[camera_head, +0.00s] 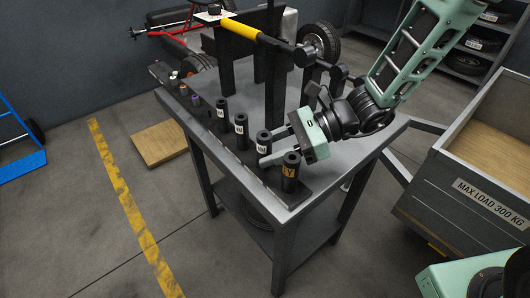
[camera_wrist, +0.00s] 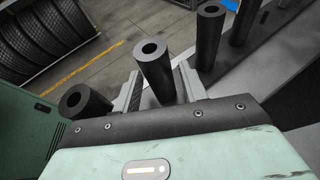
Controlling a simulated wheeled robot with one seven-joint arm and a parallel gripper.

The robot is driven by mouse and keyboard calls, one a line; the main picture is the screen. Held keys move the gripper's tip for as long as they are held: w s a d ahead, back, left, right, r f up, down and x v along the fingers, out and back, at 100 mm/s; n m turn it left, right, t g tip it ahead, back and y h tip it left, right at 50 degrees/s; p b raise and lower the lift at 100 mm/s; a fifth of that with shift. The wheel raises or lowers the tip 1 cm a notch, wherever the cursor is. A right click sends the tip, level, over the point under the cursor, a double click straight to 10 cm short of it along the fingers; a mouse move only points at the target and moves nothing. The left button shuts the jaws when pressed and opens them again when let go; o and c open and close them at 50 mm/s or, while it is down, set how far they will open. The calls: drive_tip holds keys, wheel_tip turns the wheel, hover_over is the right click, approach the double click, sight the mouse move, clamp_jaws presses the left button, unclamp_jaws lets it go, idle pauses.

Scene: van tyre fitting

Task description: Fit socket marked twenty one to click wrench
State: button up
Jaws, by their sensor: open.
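A row of upright black sockets stands on a dark rail on the bench. Three with white labels are a far one (camera_head: 222,108), a middle one (camera_head: 240,128) and a nearer one (camera_head: 264,142); the nearest socket (camera_head: 290,174) has an orange label. I cannot read the numbers. My gripper (camera_head: 268,154) is open, low at the rail. In the wrist view its fingers (camera_wrist: 160,92) stand either side of one socket (camera_wrist: 156,72), apparently the nearer white-labelled one. The orange-labelled socket seems to be outside the left finger (camera_wrist: 85,104). The click wrench (camera_head: 240,28), with a yellow handle, lies across black stands.
The grey bench (camera_head: 208,140) has smaller items at the rail's far end (camera_head: 175,80). A trailer or bin marked max load 300 kg (camera_head: 480,195) stands right of the bench. A wooden board (camera_head: 158,143) lies on the floor at left. Tyre shelves (camera_head: 475,60) stand behind.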

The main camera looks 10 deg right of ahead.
sight(270, 134)
drive_tip(key=shift+r, duration=0.3)
drive_tip(key=shift+a, duration=0.1)
idle(0.3)
drive_tip(key=c, duration=0.7)
drive_tip(key=shift+c, duration=0.2)
drive_tip(key=shift+r+p, duration=0.1)
drive_tip(key=shift+p, duration=0.25)
drive_tip(key=shift+r+p, duration=0.65)
drive_tip(key=shift+r, duration=0.2)
clamp_jaws()
drive_tip(key=shift+r+p, duration=0.25)
drive_tip(key=shift+p, duration=0.05)
drive_tip(key=shift+r, duration=0.1)
